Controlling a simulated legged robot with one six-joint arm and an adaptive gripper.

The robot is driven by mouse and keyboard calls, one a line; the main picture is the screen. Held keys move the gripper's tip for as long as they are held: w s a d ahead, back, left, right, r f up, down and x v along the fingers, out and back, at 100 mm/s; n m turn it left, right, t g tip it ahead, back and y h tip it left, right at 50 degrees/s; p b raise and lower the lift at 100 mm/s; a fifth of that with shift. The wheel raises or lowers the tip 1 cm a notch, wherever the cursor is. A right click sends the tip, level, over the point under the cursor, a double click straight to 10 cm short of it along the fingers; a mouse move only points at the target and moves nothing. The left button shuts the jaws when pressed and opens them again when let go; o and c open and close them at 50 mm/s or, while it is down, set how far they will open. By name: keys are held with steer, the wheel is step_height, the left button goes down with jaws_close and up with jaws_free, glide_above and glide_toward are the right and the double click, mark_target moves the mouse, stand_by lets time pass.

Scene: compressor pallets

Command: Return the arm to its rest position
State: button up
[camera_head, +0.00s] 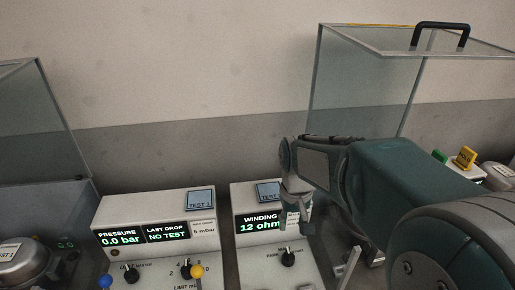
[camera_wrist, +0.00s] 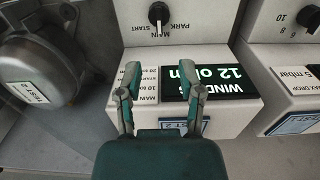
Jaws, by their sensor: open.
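My arm reaches in from the right in the body camera view, and my gripper (camera_head: 297,222) hangs in front of the winding test panel (camera_head: 243,200). The panel's display (camera_head: 259,223) reads "WINDING 12 ohm", partly covered by my gripper. A black knob (camera_head: 288,258) sits below it. In the wrist view, my gripper (camera_wrist: 159,75) is open with nothing between its two fingers. The winding display (camera_wrist: 225,85) appears upside down beside the fingers, and the knob (camera_wrist: 158,14) is beyond the fingertips. I cannot tell whether the fingers touch the panel.
A pressure panel (camera_head: 154,213) stands left, reading 0.0 bar and "NO TEST". Raised clear covers stand at left (camera_head: 45,120) and right (camera_head: 365,90). A yellow tag (camera_head: 466,157) is at right. A round compressor (camera_wrist: 38,65) shows in the wrist view. The space above the panels is open.

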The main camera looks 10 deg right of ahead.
steer(key=s+r+t, duration=0.2)
steer(key=s+r, duration=0.1)
steer(key=s, duration=0.4)
steer(key=s+r+t, duration=0.3)
steer(key=s+r, duration=0.1)
steer(key=s, duration=0.3)
steer(key=shift+s+a+t, duration=0.15)
steer(key=shift+s+t, duration=0.05)
steer(key=shift+t, duration=0.1)
